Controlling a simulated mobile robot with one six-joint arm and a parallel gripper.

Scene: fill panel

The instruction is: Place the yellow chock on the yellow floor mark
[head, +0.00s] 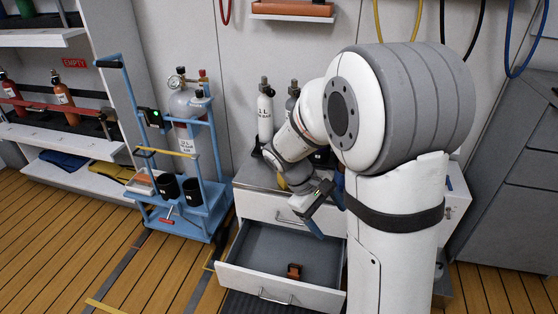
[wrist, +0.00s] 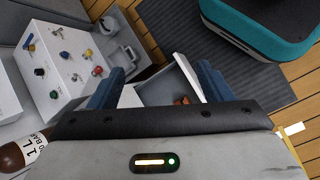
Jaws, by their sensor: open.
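I cannot clearly make out a yellow chock in either view. A small yellow patch (head: 282,184) shows beside my forearm over the cabinet top, and I cannot tell what it is. Yellow strips of a floor mark (head: 105,305) lie on the wooden floor at lower left in the head view, partly cut off by the frame. My gripper (head: 328,209) is above the open drawer, with its blue fingers spread and nothing seen between them. It also shows in the wrist view (wrist: 160,86).
The open drawer (head: 248,277) holds a small orange-brown object (head: 294,271). A blue trolley (head: 190,226) with a gas cylinder (head: 185,104) stands left of the cabinet (head: 258,204). In the wrist view, a white box with coloured fittings (wrist: 62,60) and a teal-edged body (wrist: 250,42) flank the drawer.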

